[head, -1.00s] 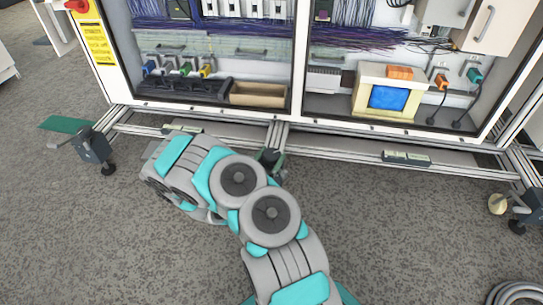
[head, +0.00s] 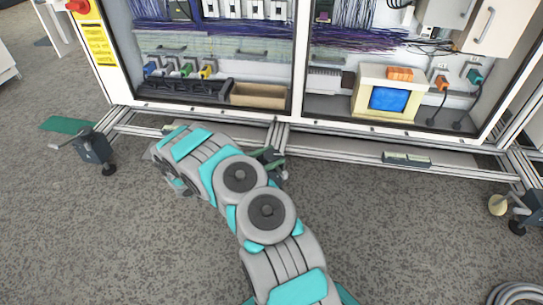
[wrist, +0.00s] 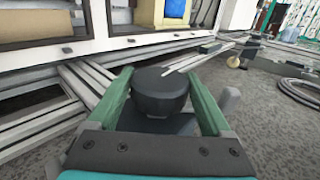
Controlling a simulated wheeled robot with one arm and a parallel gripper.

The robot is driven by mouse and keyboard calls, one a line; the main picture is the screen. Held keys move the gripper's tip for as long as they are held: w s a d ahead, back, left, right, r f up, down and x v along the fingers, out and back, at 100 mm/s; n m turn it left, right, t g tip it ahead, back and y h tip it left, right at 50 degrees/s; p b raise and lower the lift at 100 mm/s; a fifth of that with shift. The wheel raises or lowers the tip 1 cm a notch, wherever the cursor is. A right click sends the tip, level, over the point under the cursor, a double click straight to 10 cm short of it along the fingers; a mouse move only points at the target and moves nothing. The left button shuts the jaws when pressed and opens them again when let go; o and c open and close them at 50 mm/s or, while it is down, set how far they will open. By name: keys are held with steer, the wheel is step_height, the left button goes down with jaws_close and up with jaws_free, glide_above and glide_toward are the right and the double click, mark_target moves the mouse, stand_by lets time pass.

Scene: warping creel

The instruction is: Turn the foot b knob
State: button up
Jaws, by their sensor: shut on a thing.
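The foot b knob (wrist: 163,88) is a dark, round, thick cap in the middle of the wrist view. My gripper (wrist: 160,92) has one green finger on each side of it and is shut on it. In the head view the middle foot (head: 270,158) shows as a dark block under the frame rail, partly hidden by my arm.
The creel cabinet's bottom rail (head: 330,127) runs just above the foot. A left foot (head: 93,147) with a green plate (head: 64,124) and a right foot with a cream knob (head: 497,204) stand apart. A coiled hose (head: 517,293) lies at lower right. Grey floor is open in front.

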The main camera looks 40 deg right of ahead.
mark_target(272, 157)
steer(key=shift+m+g, duration=0.7)
steer(key=shift+g, duration=0.3)
steer(key=o, duration=1.2)
steer(key=shift+c, duration=0.2)
steer(key=shift+r, duration=0.1)
steer(key=shift+r, duration=0.3)
steer(key=r, duration=0.3)
steer(key=shift+s+a+p, duration=0.25)
steer(key=shift+s+p, duration=0.1)
steer(key=shift+s, duration=0.05)
steer(key=s+a+r, duration=0.1)
steer(key=s+a, duration=0.6)
steer(key=s, duration=0.6)
steer(key=shift+a+p, duration=0.35)
steer(key=shift+a, duration=0.05)
steer(key=shift+r, duration=0.1)
